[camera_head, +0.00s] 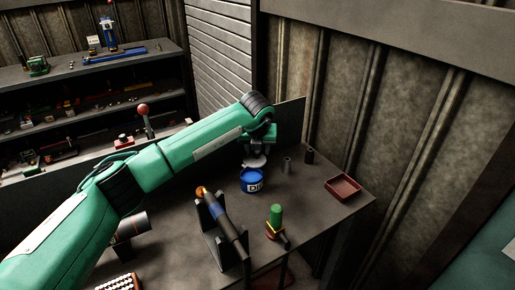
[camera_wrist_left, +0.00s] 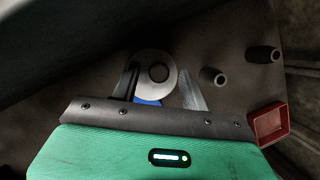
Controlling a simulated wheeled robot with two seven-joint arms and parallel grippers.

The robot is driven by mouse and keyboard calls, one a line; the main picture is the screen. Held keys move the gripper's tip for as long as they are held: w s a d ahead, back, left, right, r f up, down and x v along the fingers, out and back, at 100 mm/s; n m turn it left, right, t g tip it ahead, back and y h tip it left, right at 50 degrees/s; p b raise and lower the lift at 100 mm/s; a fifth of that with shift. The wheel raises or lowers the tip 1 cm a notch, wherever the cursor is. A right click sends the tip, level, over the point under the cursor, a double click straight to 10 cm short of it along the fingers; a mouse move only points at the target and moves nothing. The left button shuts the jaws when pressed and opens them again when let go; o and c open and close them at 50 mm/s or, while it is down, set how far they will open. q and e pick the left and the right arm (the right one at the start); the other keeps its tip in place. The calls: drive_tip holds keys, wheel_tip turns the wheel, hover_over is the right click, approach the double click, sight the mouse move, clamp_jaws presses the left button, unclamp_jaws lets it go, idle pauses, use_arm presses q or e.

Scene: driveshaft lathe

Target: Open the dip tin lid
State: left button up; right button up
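The dip tin (camera_head: 251,183) is a blue tin with white lettering, standing on the bench in the head view. A strip of its blue also shows in the left wrist view (camera_wrist_left: 147,102), mostly hidden under the lid. The lid (camera_wrist_left: 155,73) is a round grey disc with a dark knob. It also shows in the head view (camera_head: 254,163), above the tin's rim and below my left gripper. My left gripper (camera_wrist_left: 158,80) has one finger at each side of the lid, seemingly touching its edges. My right gripper is not in view.
Two dark cylinders (camera_head: 287,165) (camera_head: 309,156) and a red tray (camera_head: 343,187) stand right of the tin. A rack with a shaft-like tool (camera_head: 222,225) and a green-topped bottle (camera_head: 275,218) stand in front. Corrugated wall closes the back.

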use_arm(q)
drive_tip(key=shift+r, duration=0.1)
drive_tip(key=shift+s+r, duration=0.15)
drive_tip(key=shift+r, duration=0.2)
drive_tip(key=b+v, duration=0.2)
drive_tip(key=v, duration=1)
drive_tip(key=shift+s+r, duration=0.15)
drive_tip(key=shift+r, duration=0.25)
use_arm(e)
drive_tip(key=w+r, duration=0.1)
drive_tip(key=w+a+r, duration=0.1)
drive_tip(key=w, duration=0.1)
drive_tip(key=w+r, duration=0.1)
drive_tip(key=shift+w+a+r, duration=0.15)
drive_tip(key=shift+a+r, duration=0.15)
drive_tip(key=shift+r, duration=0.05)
